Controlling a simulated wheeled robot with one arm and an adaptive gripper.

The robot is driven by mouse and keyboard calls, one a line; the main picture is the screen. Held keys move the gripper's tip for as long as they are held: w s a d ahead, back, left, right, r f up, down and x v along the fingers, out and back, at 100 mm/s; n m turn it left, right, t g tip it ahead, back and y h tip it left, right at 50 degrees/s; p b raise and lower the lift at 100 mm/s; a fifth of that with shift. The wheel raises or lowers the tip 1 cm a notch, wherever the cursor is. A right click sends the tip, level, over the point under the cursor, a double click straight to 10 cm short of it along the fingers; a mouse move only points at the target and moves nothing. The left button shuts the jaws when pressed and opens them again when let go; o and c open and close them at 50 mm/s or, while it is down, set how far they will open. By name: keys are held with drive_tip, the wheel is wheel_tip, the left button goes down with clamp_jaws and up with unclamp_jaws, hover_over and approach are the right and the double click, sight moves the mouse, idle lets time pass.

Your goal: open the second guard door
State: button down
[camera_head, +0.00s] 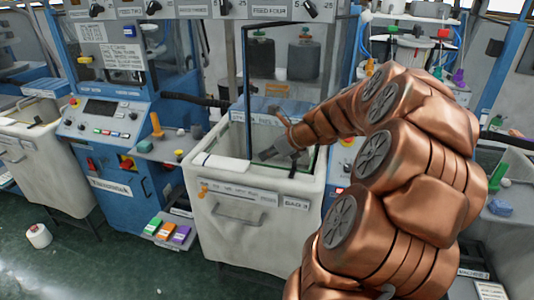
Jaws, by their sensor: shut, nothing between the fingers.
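A guard door (247,95) with a thin black frame and a see-through pane stands above the bin labelled BAG 3, in the middle of the picture. My copper arm reaches in from the right. My gripper (281,154) is small and dark, over the bin's opening by the lower part of the door frame. It is shut with nothing in it. I cannot tell whether it touches the frame.
The white bin BAG 3 (235,206) stands below my gripper. A blue machine with a control panel (103,117) is at the left, another bin (38,150) beyond it. A white yarn cone (38,236) lies on the green floor. Floor at lower left is mostly clear.

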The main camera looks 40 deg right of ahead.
drive_tip(key=s+r+b, duration=0.2)
drive_tip(key=s+r, duration=0.5)
drive_tip(key=s, duration=0.4)
drive_tip(key=shift+a+b, duration=0.3)
drive_tip(key=s+a+f+n+g+y, duration=0.1)
drive_tip(key=a+f+n+g, duration=0.25)
drive_tip(key=a+n, duration=0.6)
drive_tip(key=s+a+f+n+g+y, duration=0.1)
drive_tip(key=a+f+n+g, duration=0.4)
drive_tip(key=a, duration=0.8)
drive_tip(key=s+a+f+n+g+h, duration=0.1)
drive_tip(key=s+a+f+n+h, duration=0.1)
drive_tip(key=s+n, duration=0.5)
drive_tip(key=s+a+f+n+g+h, duration=0.1)
drive_tip(key=s+a+f+n, duration=0.3)
drive_tip(key=s+n, duration=0.4)
drive_tip(key=a+n+h, duration=0.1)
drive_tip(key=n, duration=0.3)
drive_tip(key=shift+a, duration=0.2)
drive_tip(key=shift+a+g, duration=0.1)
drive_tip(key=shift+g, duration=0.15)
